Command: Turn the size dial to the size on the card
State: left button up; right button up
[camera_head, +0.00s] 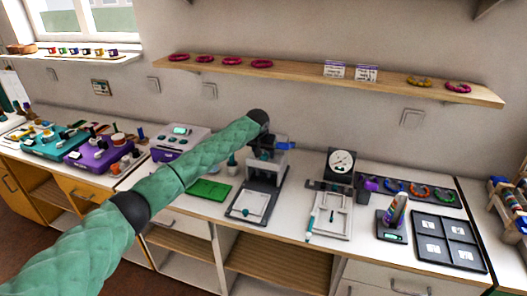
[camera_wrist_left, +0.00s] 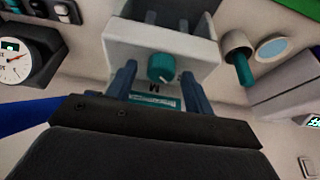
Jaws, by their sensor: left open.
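A teal size dial (camera_wrist_left: 162,67) sits on the front of a pale grey machine head (camera_wrist_left: 160,45) in the left wrist view. A dark letter like an M shows beside the dial, next to a teal label strip (camera_wrist_left: 155,99) partly hidden by my gripper. My left gripper (camera_wrist_left: 158,82) is open, its two blue fingers on either side of the dial, with gaps to it. In the head view the left gripper (camera_head: 286,146) is at the machine, which stands on a dark base (camera_head: 240,212). Two small cards (camera_head: 350,72) are on the shelf, too small to read.
A round gauge (camera_head: 341,162) and a white board (camera_head: 328,222) stand right of the machine. A green mat (camera_head: 209,190) lies left of it. A black tray (camera_head: 449,241) is at the right.

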pick_arm(q)
jog(key=shift+f, duration=0.15)
jog(key=c, duration=1)
